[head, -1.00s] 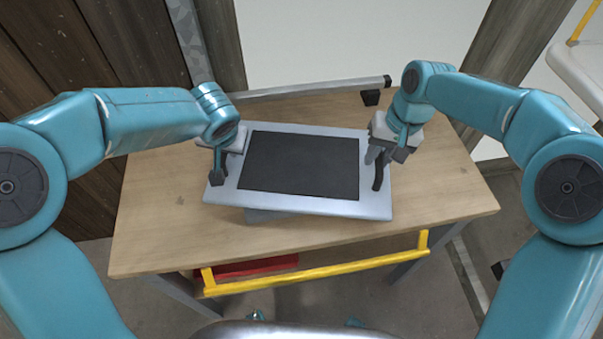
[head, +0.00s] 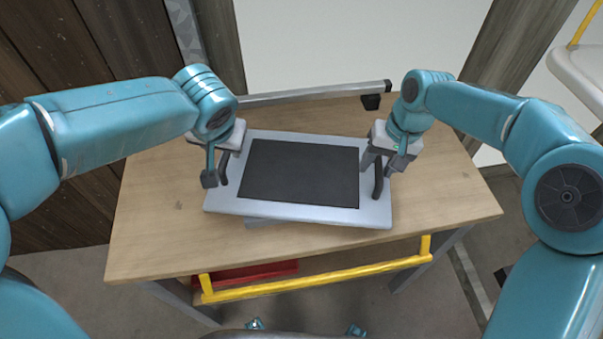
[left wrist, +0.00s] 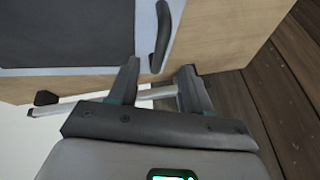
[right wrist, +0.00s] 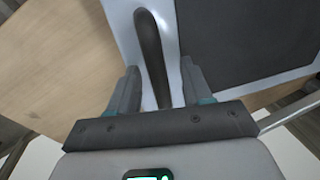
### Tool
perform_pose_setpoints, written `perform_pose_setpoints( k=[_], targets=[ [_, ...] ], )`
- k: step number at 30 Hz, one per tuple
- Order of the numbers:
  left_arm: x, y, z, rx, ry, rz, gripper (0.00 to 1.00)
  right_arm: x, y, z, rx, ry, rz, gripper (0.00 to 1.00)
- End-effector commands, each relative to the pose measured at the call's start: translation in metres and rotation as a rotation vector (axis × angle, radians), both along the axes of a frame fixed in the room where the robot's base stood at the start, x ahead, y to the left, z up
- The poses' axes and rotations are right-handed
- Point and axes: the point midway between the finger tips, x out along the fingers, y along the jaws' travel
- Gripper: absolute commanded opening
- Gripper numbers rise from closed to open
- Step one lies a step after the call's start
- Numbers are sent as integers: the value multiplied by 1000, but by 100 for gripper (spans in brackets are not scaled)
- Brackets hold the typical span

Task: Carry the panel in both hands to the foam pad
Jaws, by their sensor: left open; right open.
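The panel (head: 228,206), light grey with a dark inset, lies on the wooden table, with a dark bar handle at each side. My left gripper (head: 215,170) is open beside the left handle. In the left wrist view that handle (left wrist: 162,32) lies beyond the fingertips, roughly toward the gap between them. My right gripper (head: 381,164) is open at the right handle (head: 379,182). In the right wrist view the right handle (right wrist: 151,55) runs between the open fingers, with space on both sides. I cannot make out a foam pad.
The wooden table (head: 440,205) has bare room around the panel. A grey bar (head: 310,91) with a black end runs along its back. A yellow rail (head: 320,272) and a red object (head: 240,273) are at the front. A white surface with a yellow rail (head: 582,22) stands far right.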

Motion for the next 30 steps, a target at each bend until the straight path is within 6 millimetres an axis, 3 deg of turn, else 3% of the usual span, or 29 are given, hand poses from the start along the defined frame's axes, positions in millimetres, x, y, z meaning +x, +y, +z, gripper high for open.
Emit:
perform_pose_setpoints(
  k=[6,11,24,30],
  targets=[
    [-14,-6,33,-1,-2,0,49,0,0,0,0,0,0,49],
    [-17,-8,40,0,0,0,49,0,-1,5,0,-2,0,49],
    [-17,-7,40,0,1,0,49,0,-18,92,1,-4,-2,49],
    [-17,-7,40,0,1,0,49,0,-23,115,0,-1,0,49]
  ],
)
